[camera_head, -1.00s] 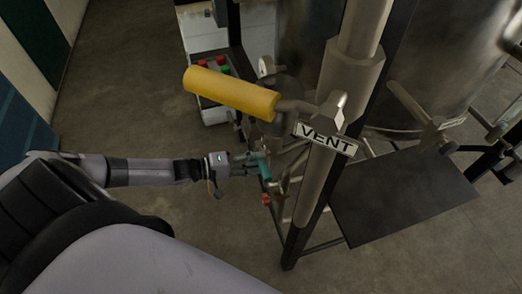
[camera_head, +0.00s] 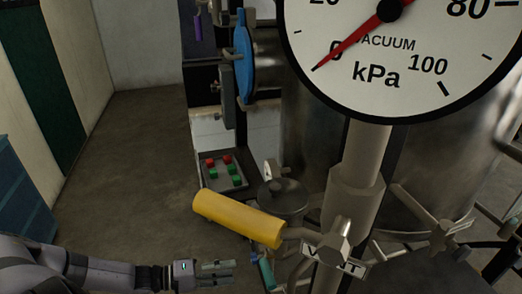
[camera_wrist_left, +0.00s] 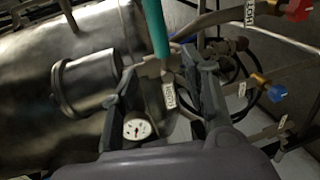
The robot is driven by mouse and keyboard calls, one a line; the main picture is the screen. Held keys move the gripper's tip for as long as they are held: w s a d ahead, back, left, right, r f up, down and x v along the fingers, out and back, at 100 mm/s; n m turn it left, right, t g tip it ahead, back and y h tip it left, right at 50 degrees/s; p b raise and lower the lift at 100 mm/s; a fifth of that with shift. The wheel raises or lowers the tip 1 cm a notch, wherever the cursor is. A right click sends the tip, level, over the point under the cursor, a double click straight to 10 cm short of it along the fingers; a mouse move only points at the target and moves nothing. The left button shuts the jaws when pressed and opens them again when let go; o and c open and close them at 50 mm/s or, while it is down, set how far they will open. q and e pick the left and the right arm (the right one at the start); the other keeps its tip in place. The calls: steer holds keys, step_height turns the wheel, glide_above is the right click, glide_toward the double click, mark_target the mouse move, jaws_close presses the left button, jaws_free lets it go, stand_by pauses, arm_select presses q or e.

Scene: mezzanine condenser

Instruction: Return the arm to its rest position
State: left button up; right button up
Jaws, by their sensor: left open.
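My left gripper (camera_head: 217,272) is low in the head view, its arm coming in from the bottom left. In the left wrist view its two fingers (camera_wrist_left: 165,95) are spread apart, with nothing held between them. A teal handle (camera_wrist_left: 157,30) rises beyond the gap between the fingers; in the head view a teal handle (camera_head: 266,272) stands just right of the fingertips. Whether the fingers touch it I cannot tell. The yellow handle (camera_head: 238,219) of the vent valve is above and right of the gripper. My right gripper is not in view.
A vacuum gauge (camera_head: 390,50) reads near 0 on the vertical pipe (camera_head: 352,190). Behind stand a steel vessel (camera_head: 310,140), a blue handle (camera_head: 243,60) and a panel of red and green buttons (camera_head: 223,171). Floor (camera_head: 135,170) to the left is clear.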

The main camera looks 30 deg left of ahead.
arm_select(q)
steer(key=s+a+f+m+g+y, duration=0.1)
steer(key=s+f+m+y, duration=0.2)
steer(key=f, duration=1)
steer(key=s+a+f+m+g+y, duration=0.1)
steer(key=f+m+y, duration=0.3)
steer(key=f, duration=0.9)
steer(key=s+d+f+m+g+y, duration=0.1)
steer(key=s+d+f+m+g, duration=0.1)
steer(key=s, duration=0.7)
steer(key=s+d+f+m+g+y+b, duration=0.1)
steer(key=s+d+f+g, duration=0.3)
steer(key=s+d+f, duration=0.3)
steer(key=s+d+f+m+g+y, duration=0.1)
steer(key=s+d+f+m+g, duration=0.1)
steer(key=s+f, duration=0.5)
steer(key=s+d+g, duration=0.1)
steer(key=s+d, duration=0.1)
steer(key=s, duration=0.2)
steer(key=shift+d+f+m, duration=0.25)
steer(key=shift+m, duration=0.05)
